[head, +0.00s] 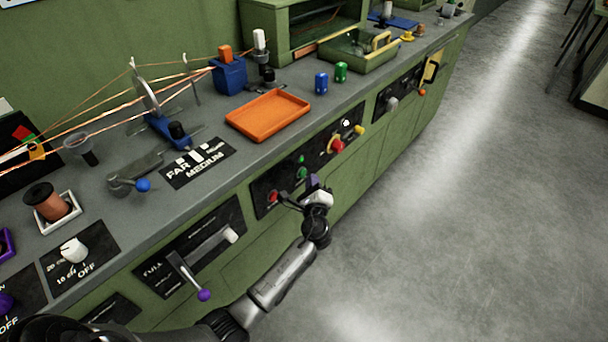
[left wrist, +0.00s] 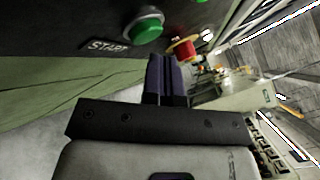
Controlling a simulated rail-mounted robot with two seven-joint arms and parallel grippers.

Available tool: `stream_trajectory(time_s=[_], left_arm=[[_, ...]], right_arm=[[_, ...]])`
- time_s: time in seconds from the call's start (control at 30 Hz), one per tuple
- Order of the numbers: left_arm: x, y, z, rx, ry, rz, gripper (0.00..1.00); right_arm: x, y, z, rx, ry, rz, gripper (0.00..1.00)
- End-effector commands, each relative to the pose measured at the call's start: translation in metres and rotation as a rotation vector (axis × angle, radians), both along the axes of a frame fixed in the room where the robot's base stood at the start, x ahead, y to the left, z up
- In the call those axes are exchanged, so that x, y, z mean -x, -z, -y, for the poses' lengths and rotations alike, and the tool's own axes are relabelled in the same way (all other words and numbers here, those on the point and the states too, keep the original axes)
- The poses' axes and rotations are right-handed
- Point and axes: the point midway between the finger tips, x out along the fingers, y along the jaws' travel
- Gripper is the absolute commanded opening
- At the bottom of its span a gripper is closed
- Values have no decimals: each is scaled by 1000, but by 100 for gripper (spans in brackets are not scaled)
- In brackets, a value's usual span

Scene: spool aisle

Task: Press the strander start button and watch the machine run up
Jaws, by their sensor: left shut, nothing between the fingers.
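The green start button (head: 302,173) sits on the black front panel (head: 262,187) under the bench edge. In the left wrist view the green button (left wrist: 145,27) shows large, with a START label (left wrist: 108,46) beside it. My left gripper (head: 313,182) is at the panel, just right of the button. Its dark purple fingers (left wrist: 165,68) are shut together and empty. In the wrist view the fingertips appear just below and right of the button, apart from it in the picture; the exact gap cannot be told. My right gripper is not in view.
A red button (head: 272,197) lies left on the same panel, and a red mushroom button (head: 337,146) lies right of the gripper. A lever with a purple knob (head: 204,295) sticks out left of my arm. The floor (head: 450,220) at right is clear.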

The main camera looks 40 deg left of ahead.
Motion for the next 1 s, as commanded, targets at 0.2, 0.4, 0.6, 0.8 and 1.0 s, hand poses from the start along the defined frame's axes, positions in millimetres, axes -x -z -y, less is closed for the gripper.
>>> stream_trajectory(time_s=[0.2,0.4,0.6,0.8,1.0], left_arm=[[0,0,0,0,0,0,0],[0,0,-1,0,0,0,0],[0,0,-6,0,-1,-1,0],[0,0,-10,0,0,0,0],[0,0,-9,0,0,0,0]], right_arm=[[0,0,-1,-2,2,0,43],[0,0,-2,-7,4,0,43],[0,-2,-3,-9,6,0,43],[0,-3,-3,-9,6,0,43],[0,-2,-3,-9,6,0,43]])
